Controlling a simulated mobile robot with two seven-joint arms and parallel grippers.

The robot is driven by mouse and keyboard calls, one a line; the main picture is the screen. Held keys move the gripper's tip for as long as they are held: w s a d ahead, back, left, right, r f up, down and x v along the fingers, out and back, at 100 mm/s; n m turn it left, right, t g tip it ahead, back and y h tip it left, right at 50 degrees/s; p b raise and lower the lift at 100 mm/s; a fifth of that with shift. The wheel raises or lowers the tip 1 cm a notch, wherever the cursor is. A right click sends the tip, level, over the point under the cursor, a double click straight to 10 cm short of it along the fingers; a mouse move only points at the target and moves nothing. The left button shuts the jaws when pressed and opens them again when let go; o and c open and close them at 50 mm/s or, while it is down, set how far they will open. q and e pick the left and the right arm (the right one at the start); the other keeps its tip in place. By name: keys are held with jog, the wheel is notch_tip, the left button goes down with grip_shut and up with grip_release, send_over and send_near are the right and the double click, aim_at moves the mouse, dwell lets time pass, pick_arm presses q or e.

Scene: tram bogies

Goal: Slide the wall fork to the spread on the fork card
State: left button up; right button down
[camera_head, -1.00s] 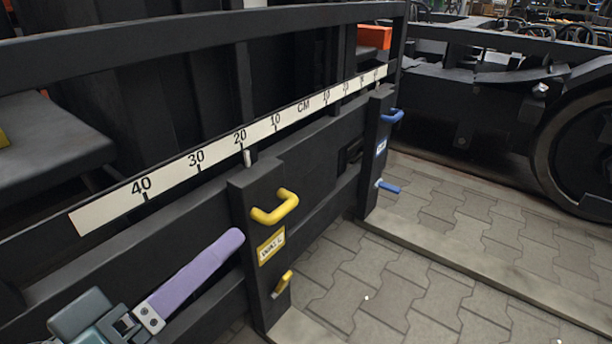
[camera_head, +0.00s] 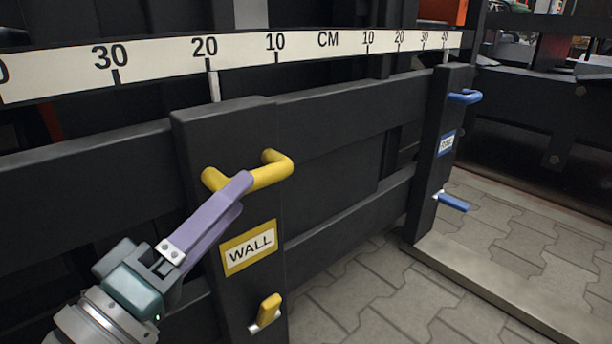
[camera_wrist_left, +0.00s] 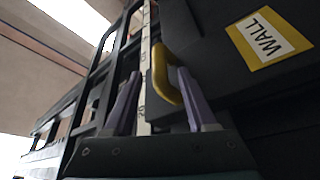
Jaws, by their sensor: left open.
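The wall fork (camera_head: 190,145) is a black upright with a yellow handle (camera_head: 277,172), a yellow-framed WALL label (camera_head: 249,247) and a small yellow lever (camera_head: 268,310) low down. Its white pointer (camera_head: 214,86) stands at about the 20 mark on the left half of the scale (camera_head: 150,63). My left gripper (camera_head: 238,190) is open, its purple fingers at the yellow handle. In the left wrist view the handle (camera_wrist_left: 172,78) lies between the fingers (camera_wrist_left: 158,75), close to the right one. I cannot tell whether they touch. The fork card and my right gripper are not in view.
A second black fork (camera_head: 432,150) with a blue handle (camera_head: 465,97) and a blue lever (camera_head: 453,203) stands to the right, near the right-hand 40 mark. Black horizontal rails (camera_head: 345,110) run behind both forks. Paved floor (camera_head: 370,290) lies clear in front.

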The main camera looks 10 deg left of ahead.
aim_at(257, 170)
pick_arm(q)
jog(key=b+x, duration=0.1)
jog(key=x, duration=0.4)
jog(key=shift+w+d+b, duration=0.1)
jog(key=shift+w+b, duration=0.1)
jog(key=shift+b, duration=0.1)
jog(key=shift+c, duration=0.3)
grip_shut()
dwell(0.8)
